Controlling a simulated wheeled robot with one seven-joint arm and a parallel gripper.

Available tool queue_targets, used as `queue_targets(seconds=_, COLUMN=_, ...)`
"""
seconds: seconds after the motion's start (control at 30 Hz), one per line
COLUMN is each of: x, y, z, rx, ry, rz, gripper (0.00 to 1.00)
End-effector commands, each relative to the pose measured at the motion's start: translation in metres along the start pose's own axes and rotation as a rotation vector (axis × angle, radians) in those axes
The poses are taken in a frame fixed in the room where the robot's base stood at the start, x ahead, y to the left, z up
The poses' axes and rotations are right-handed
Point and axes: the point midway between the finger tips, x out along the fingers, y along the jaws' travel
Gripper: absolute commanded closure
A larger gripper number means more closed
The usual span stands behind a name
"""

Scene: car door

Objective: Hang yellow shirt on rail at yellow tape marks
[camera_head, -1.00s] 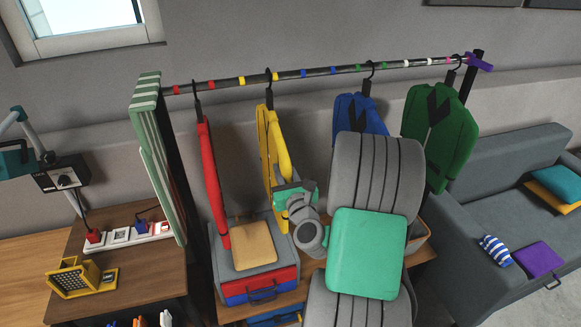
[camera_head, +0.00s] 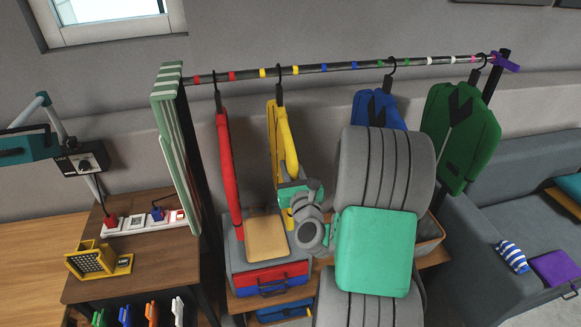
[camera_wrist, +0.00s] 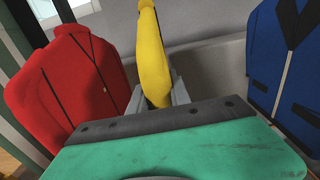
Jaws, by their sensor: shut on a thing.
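The yellow shirt (camera_head: 279,140) hangs nearly edge-on from a black hook (camera_head: 279,90). The hook meets the dark rail (camera_head: 337,66) between the left yellow tape mark (camera_head: 263,73) and the right yellow tape mark (camera_head: 295,70). Whether the hook bears fully on the rail is too small to tell. My gripper (camera_wrist: 160,98) is shut on the shirt's sleeve side; grey fingers flank the yellow cloth (camera_wrist: 152,55) in the wrist view. In the head view the fingertips are hidden behind my teal and grey wrist.
A red shirt (camera_head: 225,165) hangs close on the left. A blue shirt (camera_head: 378,108) and a green shirt (camera_head: 455,135) hang on the right. A grey box (camera_head: 240,255) stands below. A sofa (camera_head: 480,260) is at right.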

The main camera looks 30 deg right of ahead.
Motion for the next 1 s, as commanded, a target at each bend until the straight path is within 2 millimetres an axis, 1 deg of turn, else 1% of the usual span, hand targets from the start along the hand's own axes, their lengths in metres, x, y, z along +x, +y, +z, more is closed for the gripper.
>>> queue_targets(seconds=0.07, x=0.0, y=0.0, z=0.002, rx=0.0, ry=-0.003, rz=-0.001, gripper=1.0)
queue_targets(seconds=0.1, x=0.0, y=0.0, z=0.002, rx=0.0, ry=-0.003, rz=-0.001, gripper=0.75)
queue_targets(seconds=0.4, x=0.0, y=0.0, z=0.001, rx=0.0, ry=-0.001, rz=0.0, gripper=0.51)
queue_targets(seconds=0.63, x=-0.001, y=0.0, z=-0.001, rx=0.0, ry=0.002, rz=0.0, gripper=0.51)
queue_targets(seconds=0.73, x=-0.007, y=-0.001, z=-0.002, rx=0.001, ry=0.001, rz=-0.002, gripper=0.51)
queue_targets(seconds=0.87, x=-0.027, y=-0.001, z=-0.005, rx=0.0, ry=-0.001, rz=-0.004, gripper=0.51)
queue_targets(seconds=1.0, x=-0.055, y=-0.001, z=-0.004, rx=-0.001, ry=-0.003, rz=-0.005, gripper=0.51)
